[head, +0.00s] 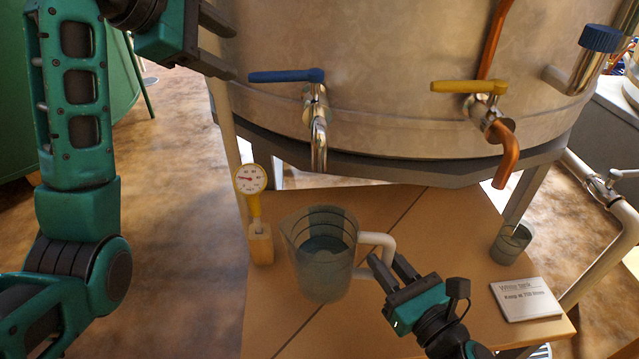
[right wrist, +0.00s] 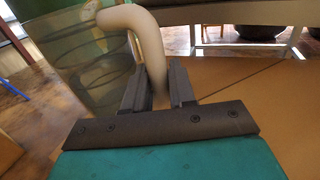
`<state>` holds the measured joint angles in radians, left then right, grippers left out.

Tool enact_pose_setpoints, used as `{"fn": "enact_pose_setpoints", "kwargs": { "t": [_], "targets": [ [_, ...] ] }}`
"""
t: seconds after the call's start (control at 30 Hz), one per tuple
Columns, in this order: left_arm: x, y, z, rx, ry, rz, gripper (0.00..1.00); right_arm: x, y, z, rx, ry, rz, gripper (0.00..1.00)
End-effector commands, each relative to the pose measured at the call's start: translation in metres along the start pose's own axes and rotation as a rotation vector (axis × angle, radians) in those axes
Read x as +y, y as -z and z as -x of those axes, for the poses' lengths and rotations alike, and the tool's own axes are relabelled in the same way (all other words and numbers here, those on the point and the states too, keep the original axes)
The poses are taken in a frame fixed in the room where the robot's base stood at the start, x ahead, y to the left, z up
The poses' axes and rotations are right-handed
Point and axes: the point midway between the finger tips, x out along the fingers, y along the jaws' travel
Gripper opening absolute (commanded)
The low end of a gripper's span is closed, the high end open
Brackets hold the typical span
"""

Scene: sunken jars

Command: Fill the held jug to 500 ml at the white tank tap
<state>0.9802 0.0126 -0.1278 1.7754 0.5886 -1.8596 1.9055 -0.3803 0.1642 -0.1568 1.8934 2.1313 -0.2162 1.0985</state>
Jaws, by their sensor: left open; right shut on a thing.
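The clear grey jug (head: 322,272) is upright on or just above the tan board, its mouth below the spout of the blue-lever tap (head: 318,125). Some liquid seems to be in it; the marks are too small to read. No stream shows from the spout. My right gripper (head: 388,268) is shut on the jug's white handle (head: 378,240); the right wrist view shows the handle (right wrist: 150,45) between the fingers (right wrist: 158,88). My left gripper (head: 234,52) is open and empty, up and left of the blue lever (head: 286,76), apart from it.
The metal tank (head: 400,60) also carries a yellow-lever tap (head: 485,105) with a copper spout. A dial thermometer (head: 250,180) stands in a wooden block left of the jug. A small cup (head: 510,243) and a "White tank" sign (head: 526,299) are on the board (head: 440,215) at right.

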Motion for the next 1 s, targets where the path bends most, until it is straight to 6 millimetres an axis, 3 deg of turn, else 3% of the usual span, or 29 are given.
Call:
{"fn": "enact_pose_setpoints", "kwargs": {
  "t": [0.5, 1.0],
  "targets": [
    [-0.005, 0.003, -0.005, 0.0, 0.0, 0.0, 0.57, 0.015, -0.003, 0.034, -0.006, -0.001, -0.004, 0.0],
    [-0.006, 0.003, -0.005, 0.0, 0.0, 0.0, 0.57, 0.016, -0.004, 0.037, -0.006, -0.001, -0.003, 0.0]
  ]
}}
